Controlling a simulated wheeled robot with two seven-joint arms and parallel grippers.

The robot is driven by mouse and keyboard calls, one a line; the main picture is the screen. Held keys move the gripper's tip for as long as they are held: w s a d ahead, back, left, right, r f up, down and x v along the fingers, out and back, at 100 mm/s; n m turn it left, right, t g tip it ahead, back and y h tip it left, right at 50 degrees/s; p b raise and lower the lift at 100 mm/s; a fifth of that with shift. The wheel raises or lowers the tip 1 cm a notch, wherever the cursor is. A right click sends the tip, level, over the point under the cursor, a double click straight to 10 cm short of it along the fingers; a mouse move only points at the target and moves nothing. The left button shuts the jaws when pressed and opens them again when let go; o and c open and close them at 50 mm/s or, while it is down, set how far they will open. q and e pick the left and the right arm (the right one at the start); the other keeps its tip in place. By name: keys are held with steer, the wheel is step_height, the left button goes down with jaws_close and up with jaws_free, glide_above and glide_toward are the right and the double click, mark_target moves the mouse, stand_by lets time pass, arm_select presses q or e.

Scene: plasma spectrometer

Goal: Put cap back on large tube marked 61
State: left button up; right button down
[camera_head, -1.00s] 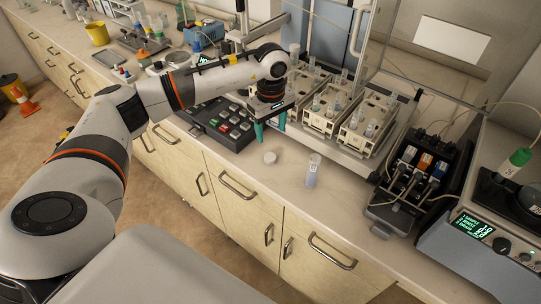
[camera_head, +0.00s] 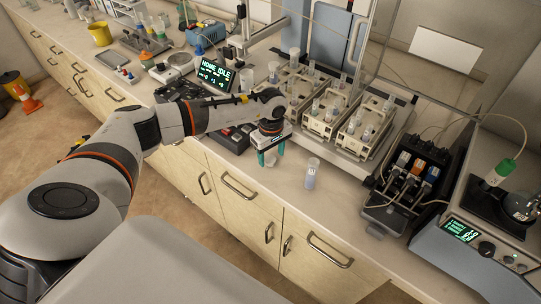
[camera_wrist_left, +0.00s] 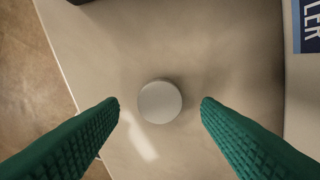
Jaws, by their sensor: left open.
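A round, whitish cap (camera_wrist_left: 160,101) lies on the counter, centred between the green fingers of my left gripper (camera_wrist_left: 160,108) in the left wrist view. The fingers are open and apart from the cap on both sides. In the head view my left gripper (camera_head: 267,158) points down over the cap (camera_head: 270,164), which is partly hidden by the fingers. A large clear tube (camera_head: 311,173) stands upright on the counter to the right of the gripper, with an open top. Its marking is too small to read. My right gripper is not in view.
Racks with several tubes (camera_head: 322,112) stand behind the gripper. A keypad unit (camera_head: 232,138) and a "HOME IDLE" display (camera_head: 215,74) are to its left. A pump block (camera_head: 405,180) and a grey instrument (camera_head: 480,235) stand to the right. The counter's front edge is close.

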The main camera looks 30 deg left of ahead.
mark_target(271, 160)
arm_select(q)
steer(key=shift+f, duration=0.65)
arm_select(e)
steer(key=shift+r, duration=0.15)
arm_select(q)
steer(key=c, duration=1.1)
steer(key=shift+o, duration=0.2)
steer(key=shift+r, duration=0.15)
